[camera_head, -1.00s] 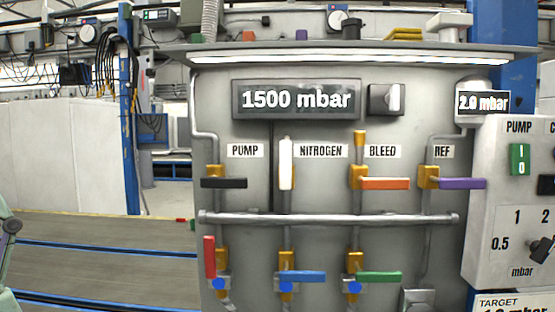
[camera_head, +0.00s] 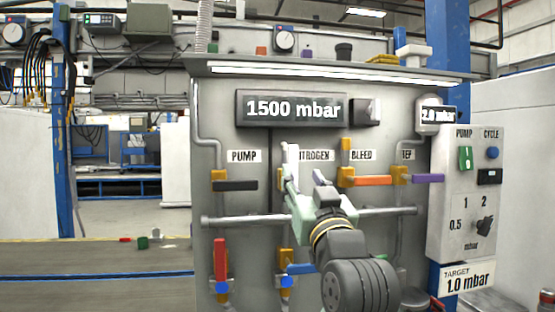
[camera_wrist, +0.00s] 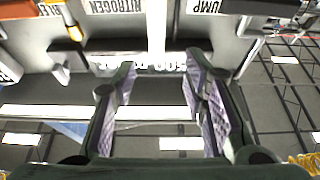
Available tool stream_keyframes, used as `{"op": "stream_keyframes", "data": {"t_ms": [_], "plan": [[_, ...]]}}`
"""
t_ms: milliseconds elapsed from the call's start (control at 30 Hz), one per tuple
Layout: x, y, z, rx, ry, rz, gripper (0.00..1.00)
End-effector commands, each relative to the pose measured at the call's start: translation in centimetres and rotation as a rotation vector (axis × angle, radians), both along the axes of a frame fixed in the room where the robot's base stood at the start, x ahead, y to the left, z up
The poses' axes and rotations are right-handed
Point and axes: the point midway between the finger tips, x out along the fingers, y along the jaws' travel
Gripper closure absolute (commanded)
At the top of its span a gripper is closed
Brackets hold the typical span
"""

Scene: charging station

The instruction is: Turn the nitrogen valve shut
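In the wrist view, which looks upside down, my gripper (camera_wrist: 155,75) is open, and the white lever (camera_wrist: 157,28) shows ahead in the gap between the two fingers. I cannot tell whether either finger touches it.
The black pump lever (camera_head: 236,185) is to the left; the orange bleed lever (camera_head: 372,180) and purple lever (camera_head: 428,178) are to the right. A grey horizontal pipe (camera_head: 243,220) runs below. A red lever (camera_head: 220,260) and blue lever (camera_head: 299,268) sit lower. A control box (camera_head: 464,210) stands right.

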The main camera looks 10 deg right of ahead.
Motion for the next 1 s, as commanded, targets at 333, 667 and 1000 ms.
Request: {"op": "stream_keyframes", "data": {"t_ms": [333, 667, 1000], "plan": [[3.9, -0.4, 1.9, 0.003, 0.009, -0.003, 0.60], [8.9, -0.4, 3.9, 0.002, 0.006, -0.004, 0.60], [9.9, -0.4, 4.1, 0.001, 0.005, -0.005, 0.60]]}}
